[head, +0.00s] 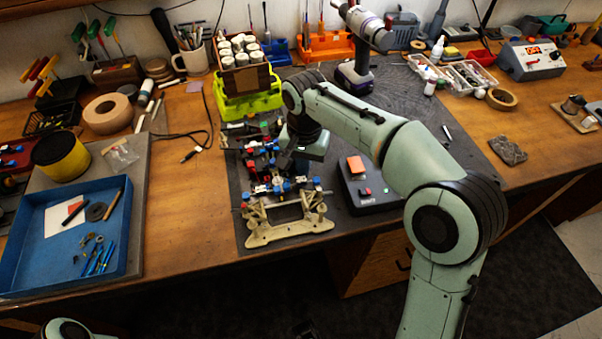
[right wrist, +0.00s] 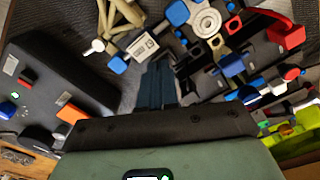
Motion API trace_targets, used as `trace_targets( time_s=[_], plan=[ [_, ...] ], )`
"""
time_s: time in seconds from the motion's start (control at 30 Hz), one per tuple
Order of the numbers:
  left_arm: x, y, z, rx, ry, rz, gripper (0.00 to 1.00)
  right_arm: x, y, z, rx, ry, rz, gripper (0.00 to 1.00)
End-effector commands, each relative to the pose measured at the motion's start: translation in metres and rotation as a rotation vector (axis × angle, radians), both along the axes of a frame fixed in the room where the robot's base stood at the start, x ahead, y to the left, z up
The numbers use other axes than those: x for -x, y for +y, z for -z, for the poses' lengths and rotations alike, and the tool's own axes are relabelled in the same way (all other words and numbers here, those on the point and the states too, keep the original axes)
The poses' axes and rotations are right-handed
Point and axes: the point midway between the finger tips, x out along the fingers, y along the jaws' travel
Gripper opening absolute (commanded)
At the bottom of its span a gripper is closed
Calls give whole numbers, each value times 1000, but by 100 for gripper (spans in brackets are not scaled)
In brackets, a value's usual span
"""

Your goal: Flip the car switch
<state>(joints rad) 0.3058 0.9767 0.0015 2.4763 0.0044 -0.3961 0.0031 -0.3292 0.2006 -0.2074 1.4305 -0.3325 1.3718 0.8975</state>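The car (head: 262,165) is an open dark chassis with blue and red parts and a beige frame (head: 290,228) at its near end. It lies on the grey mat. In the right wrist view the car (right wrist: 225,50) fills the upper right. A small light box with a label (right wrist: 142,47) sits near the fingertips; I cannot tell whether it is the switch. My right gripper (right wrist: 158,68) points down beside the car, its dark fingers close together with nothing visible between them. In the head view my right arm hides its fingers. My left gripper is out of view.
A black box with an orange button (head: 356,166) stands on the mat right of the car. A blue tray (head: 30,240) lies at the left.

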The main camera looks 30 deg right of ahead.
Motion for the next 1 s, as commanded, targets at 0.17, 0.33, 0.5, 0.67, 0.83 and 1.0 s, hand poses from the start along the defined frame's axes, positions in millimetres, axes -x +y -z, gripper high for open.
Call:
trace_targets(
  time_s=[0.17, 0.33, 0.5, 0.67, 0.83, 1.0],
  plan=[
    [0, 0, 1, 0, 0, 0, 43, 0, 0, 3, -1, 2, 0, 0],
    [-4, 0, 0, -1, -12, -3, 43, 0, 1, 3, -1, 4, -1, 0],
    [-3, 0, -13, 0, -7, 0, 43, 0, 1, -10, -1, 4, -1, 0],
    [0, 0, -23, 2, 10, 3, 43, 0, 0, -24, -1, 1, 0, 0],
    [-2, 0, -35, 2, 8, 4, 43, 0, 0, -38, 0, 0, 0, 0],
    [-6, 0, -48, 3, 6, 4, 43, 0, 0, -52, -1, -1, 0, 0]
  ],
)
